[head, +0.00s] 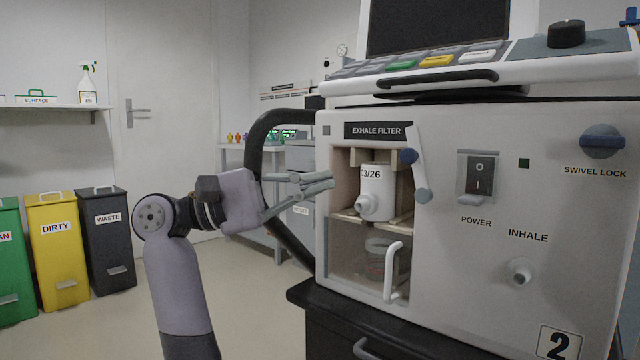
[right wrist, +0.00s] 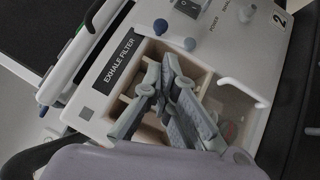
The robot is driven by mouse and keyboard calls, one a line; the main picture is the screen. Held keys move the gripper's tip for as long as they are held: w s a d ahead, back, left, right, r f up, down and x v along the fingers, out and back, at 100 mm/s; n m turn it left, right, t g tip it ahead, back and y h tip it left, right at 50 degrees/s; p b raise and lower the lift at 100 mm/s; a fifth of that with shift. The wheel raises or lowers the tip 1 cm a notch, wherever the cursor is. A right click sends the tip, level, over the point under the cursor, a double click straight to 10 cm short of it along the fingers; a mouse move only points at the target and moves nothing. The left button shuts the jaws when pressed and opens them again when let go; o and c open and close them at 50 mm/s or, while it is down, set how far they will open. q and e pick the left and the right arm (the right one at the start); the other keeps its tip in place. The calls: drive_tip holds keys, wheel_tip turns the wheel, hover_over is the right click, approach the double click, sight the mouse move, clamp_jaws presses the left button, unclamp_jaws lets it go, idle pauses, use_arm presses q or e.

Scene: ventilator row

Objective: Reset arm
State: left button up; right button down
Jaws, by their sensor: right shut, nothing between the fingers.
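My right gripper (head: 325,183) is shut and empty in the head view. It points right, in front of the left edge of the ventilator (head: 450,290), apart from the filter. The exhale filter bay (head: 343,185) is open. A white filter marked 03/26 (head: 376,183) stands upright in it. A grey lever with a blue knob (head: 418,165) is beside the bay's right edge. In the right wrist view, the fingers (right wrist: 170,70) lie across the bay and hide most of its inside. My left gripper is not in view.
A clear-looking cup (head: 377,258) sits behind a white handle (head: 393,272) in the lower bay. A black hose (head: 262,135) arches left of the ventilator. Power switch (head: 480,177) and inhale port (head: 521,271) are to the right. Yellow DIRTY (head: 58,265) and dark WASTE (head: 108,255) bins stand far left.

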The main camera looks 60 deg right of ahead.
drive_tip(key=shift+w+a+f, duration=0.1)
drive_tip(key=shift+w+a, duration=0.15)
drive_tip(key=shift+a, duration=0.1)
idle(0.4)
